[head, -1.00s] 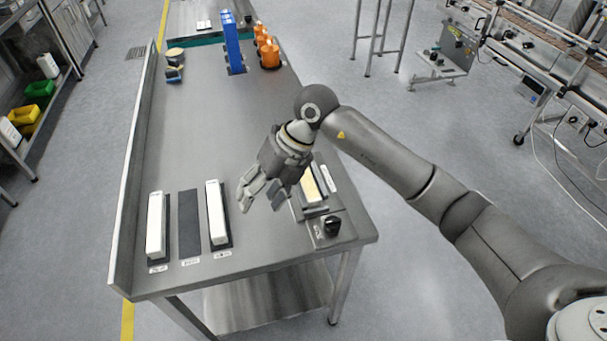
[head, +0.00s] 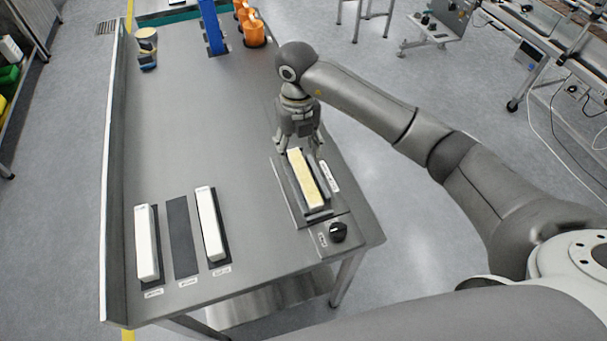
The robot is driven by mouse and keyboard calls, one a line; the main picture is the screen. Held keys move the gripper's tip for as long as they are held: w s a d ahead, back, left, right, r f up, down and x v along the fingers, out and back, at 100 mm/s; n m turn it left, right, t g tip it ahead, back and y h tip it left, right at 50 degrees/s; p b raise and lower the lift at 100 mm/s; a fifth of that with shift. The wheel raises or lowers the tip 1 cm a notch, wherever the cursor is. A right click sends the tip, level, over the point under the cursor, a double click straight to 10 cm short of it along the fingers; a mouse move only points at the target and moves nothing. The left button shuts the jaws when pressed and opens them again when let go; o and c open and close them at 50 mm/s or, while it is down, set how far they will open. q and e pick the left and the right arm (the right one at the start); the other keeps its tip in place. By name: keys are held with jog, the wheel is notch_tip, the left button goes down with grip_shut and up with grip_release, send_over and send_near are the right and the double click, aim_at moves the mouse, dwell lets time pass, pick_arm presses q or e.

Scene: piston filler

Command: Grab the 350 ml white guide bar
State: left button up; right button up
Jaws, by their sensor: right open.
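Two white guide bars lie on dark pads at the near left of the steel table: a left white bar (head: 147,243) and a right white bar (head: 210,224). A dark pad (head: 182,238) between them is empty. The small labels in front are too small to read, so I cannot tell which is 350 ml. A cream-yellow bar (head: 307,180) lies in a fixture (head: 284,192) near the table's right edge. My right gripper (head: 299,148) is open, pointing down at the far end of this cream bar; contact is unclear. My left gripper is out of view.
A black knob (head: 338,232) sits in front of the fixture. Orange-topped items (head: 251,30) and a blue upright block (head: 211,28) stand at the far end, with a small yellow-and-dark item (head: 147,42) at the far left. The table (head: 190,120) is clear in the middle.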

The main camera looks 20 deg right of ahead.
aim_at(300, 167)
jog(key=shift+f, duration=0.65)
jog(key=f+p, duration=0.1)
jog(key=f, duration=0.1)
jog(key=f+p, duration=0.1)
jog(key=f, duration=0.1)
jog(key=shift+s+d+f, duration=0.15)
jog(key=shift+s, duration=0.05)
jog(key=shift+f, duration=0.2)
jog(key=shift+w+f, duration=0.1)
jog(key=shift+w, duration=0.05)
jog(key=c, duration=1.1)
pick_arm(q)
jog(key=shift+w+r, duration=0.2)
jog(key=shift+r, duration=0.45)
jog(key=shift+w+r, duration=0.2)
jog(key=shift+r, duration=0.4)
pick_arm(e)
grip_shut()
